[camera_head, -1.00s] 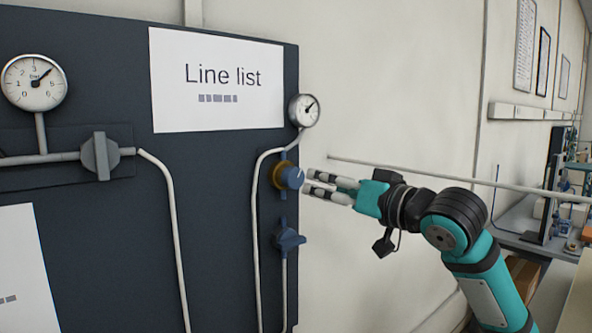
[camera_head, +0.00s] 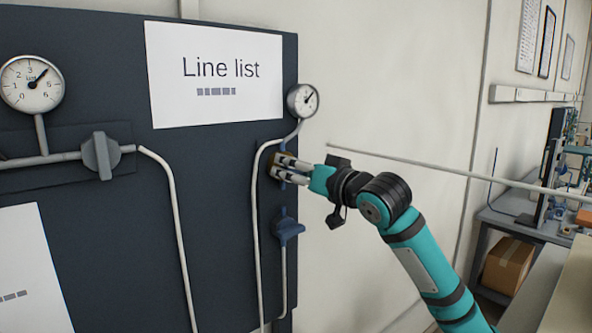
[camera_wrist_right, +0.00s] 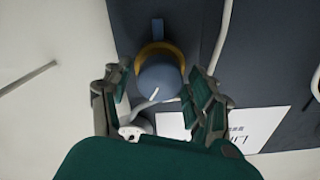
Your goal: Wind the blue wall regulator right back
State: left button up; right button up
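The blue wall regulator is a round blue knob (camera_wrist_right: 158,82) with a white pointer line and a brass-yellow collar (camera_wrist_right: 157,49), in the upper middle of the right wrist view. My right gripper (camera_wrist_right: 158,92) is open, with one finger on each side of the knob and small gaps showing. In the head view the right gripper (camera_head: 284,169) reaches the panel's right edge and its fingers hide most of the knob. A small round gauge (camera_head: 302,100) sits on the pipe above it. My left gripper is in neither view.
A blue valve handle (camera_head: 288,231) sits just below the regulator on the dark panel (camera_head: 215,200). A larger gauge (camera_head: 33,84) and a grey valve handle (camera_head: 101,155) are at left. A thin rail (camera_head: 440,166) runs along the pale wall behind my arm.

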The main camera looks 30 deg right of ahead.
jog(key=c, duration=0.9)
